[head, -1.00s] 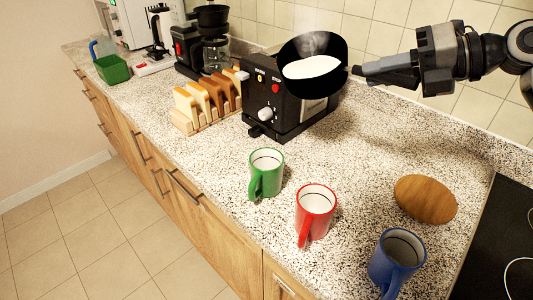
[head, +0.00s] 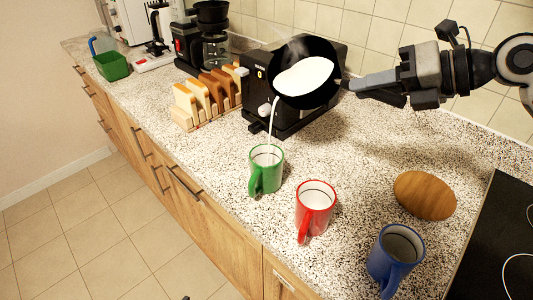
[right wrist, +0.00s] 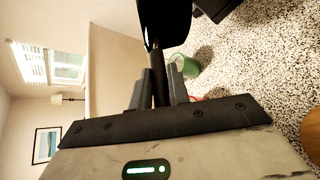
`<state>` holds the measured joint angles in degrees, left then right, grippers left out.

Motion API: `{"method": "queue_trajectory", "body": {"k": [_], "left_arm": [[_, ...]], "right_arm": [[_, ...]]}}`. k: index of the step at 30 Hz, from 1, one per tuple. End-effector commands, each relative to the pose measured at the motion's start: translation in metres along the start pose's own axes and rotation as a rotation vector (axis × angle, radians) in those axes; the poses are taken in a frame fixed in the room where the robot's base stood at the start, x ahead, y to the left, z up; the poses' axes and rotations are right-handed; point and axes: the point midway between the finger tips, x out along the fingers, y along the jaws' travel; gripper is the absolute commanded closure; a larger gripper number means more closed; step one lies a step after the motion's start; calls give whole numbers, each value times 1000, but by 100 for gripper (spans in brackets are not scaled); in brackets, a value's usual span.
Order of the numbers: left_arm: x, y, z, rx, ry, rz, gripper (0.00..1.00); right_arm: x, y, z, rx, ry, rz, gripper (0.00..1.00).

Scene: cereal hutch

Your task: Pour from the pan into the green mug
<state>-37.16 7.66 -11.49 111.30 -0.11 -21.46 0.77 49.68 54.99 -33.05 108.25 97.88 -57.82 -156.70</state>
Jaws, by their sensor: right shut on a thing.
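A black pan (head: 304,75) holding white liquid (head: 303,76) is tilted to the left in the air, in front of the toaster. A thin white stream (head: 273,118) runs from its lip down to the green mug (head: 266,170), which stands upright on the counter. The stream appears to enter the mug's opening. My right gripper (head: 352,85) is shut on the pan's handle, to the right of the pan. In the right wrist view the fingers (right wrist: 160,90) clasp the dark handle, with the green mug (right wrist: 186,66) beyond.
A red mug (head: 315,209) and a blue mug (head: 396,260) stand nearer the front. A round wooden board (head: 425,196) lies at the right beside the black hob (head: 500,245). The toaster (head: 272,115) and a toast rack (head: 205,100) stand behind and left of the green mug.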

Motion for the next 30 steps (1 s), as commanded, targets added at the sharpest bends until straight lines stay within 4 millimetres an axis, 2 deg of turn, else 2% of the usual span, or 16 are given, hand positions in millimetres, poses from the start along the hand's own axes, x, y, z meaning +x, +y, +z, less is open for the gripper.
{"method": "queue_trajectory", "body": {"k": [30], "left_arm": [[-1, -2, 0, -1, -2, -4, 64]], "right_arm": [[2, 5, -4, -82, -21, -44, 100]]}}
